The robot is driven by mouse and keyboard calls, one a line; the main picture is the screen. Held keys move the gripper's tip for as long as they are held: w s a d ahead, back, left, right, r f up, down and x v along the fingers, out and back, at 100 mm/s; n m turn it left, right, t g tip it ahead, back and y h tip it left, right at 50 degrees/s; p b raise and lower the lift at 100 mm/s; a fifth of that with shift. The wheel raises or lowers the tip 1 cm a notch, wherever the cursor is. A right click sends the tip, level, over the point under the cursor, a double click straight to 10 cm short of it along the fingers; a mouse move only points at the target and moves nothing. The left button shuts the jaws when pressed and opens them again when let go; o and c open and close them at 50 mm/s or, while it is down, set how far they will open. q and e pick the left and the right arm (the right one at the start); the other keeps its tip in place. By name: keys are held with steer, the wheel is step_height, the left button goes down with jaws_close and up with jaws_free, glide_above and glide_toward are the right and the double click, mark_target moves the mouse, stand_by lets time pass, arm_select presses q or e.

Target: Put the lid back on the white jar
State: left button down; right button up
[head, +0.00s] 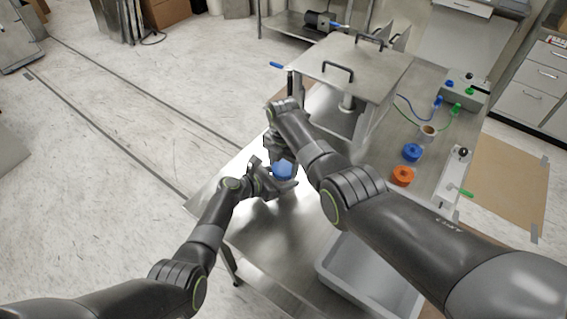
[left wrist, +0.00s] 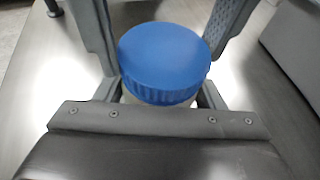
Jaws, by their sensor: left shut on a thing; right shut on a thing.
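The blue lid (left wrist: 165,60) covers the top of the white jar, level as far as I can see. Only a narrow pale strip of the jar (left wrist: 186,103) shows under the lid's ribbed edge. I cannot tell whether the lid is fully seated. In the head view the lid (head: 284,171) sits between my two hands. My left gripper (head: 277,182) is shut around the jar from the left, low at the table. My right gripper (head: 281,160) is at the lid from behind and above, shut on it. Its fingertips are mostly hidden in the head view.
A grey bin (head: 365,275) stands at the table's front right, under my right arm. A metal stand with handles (head: 352,62) is behind. An orange part (head: 403,175), a blue part (head: 412,152) and a cup (head: 428,131) sit at right. The table's left front is clear.

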steer(key=m, duration=1.3)
steer(key=o, duration=1.1)
steer(key=shift+c, duration=0.2)
steer(key=shift+s, duration=0.1)
steer(key=shift+a, duration=0.1)
steer(key=shift+r, duration=2.25)
steer(key=shift+c, duration=0.3)
